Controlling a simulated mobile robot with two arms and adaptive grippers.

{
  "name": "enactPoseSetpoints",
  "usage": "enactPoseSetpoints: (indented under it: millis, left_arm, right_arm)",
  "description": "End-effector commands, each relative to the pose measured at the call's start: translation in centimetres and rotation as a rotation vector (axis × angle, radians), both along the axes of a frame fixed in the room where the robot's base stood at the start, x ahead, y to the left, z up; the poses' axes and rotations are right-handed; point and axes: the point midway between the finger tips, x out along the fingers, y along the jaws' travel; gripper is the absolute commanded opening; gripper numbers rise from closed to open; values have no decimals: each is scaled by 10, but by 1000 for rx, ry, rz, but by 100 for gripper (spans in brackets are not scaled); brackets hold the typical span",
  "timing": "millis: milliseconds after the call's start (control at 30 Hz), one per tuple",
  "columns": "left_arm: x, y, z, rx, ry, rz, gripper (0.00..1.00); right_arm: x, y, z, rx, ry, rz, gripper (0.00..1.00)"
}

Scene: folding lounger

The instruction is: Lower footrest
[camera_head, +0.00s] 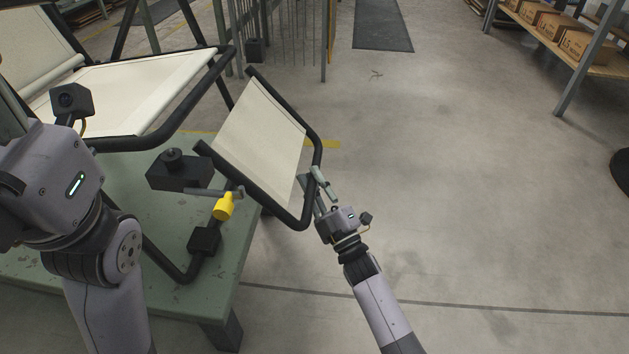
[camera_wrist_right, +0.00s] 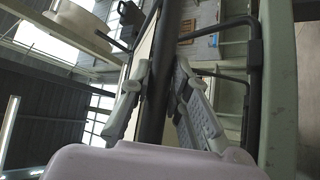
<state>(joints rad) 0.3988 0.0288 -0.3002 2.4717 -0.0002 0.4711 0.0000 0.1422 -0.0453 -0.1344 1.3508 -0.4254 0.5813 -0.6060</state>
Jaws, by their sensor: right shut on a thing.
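The footrest (camera_head: 262,130) is a cream panel in a black tube frame, beyond the right end of the lounger seat (camera_head: 135,90). It slopes down to the right, its lower end out past the green table's edge. My right gripper (camera_head: 312,184) is shut on the footrest's black tube near its lower right corner. In the right wrist view, the fingers lie on both sides of the tube (camera_wrist_right: 158,80). My left gripper's body (camera_head: 60,170) is at the far left beside the lounger; its fingers are hidden.
The lounger stands on a green table (camera_head: 125,180). A black block (camera_head: 178,172), a grey lever and a yellow knob (camera_head: 224,206) are near the footrest's hinge side. The concrete floor at right is open. A shelf with boxes (camera_head: 560,32) stands at the upper right.

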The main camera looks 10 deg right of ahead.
Motion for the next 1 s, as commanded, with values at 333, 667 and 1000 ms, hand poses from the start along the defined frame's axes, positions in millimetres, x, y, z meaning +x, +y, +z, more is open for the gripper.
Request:
enactPoseSetpoints:
  millis: [333, 667, 1000]
  left_arm:
    - [0, 0, 0, 0, 0, 0, 42]
    - [0, 0, 0, -1, -1, 0, 42]
    - [0, 0, 0, -1, 0, 0, 42]
  right_arm:
    - [0, 0, 0, -1, 0, 0, 33]
    - [0, 0, 0, -1, 0, 0, 38]
    - [-36, -15, -21, -2, 4, -1, 38]
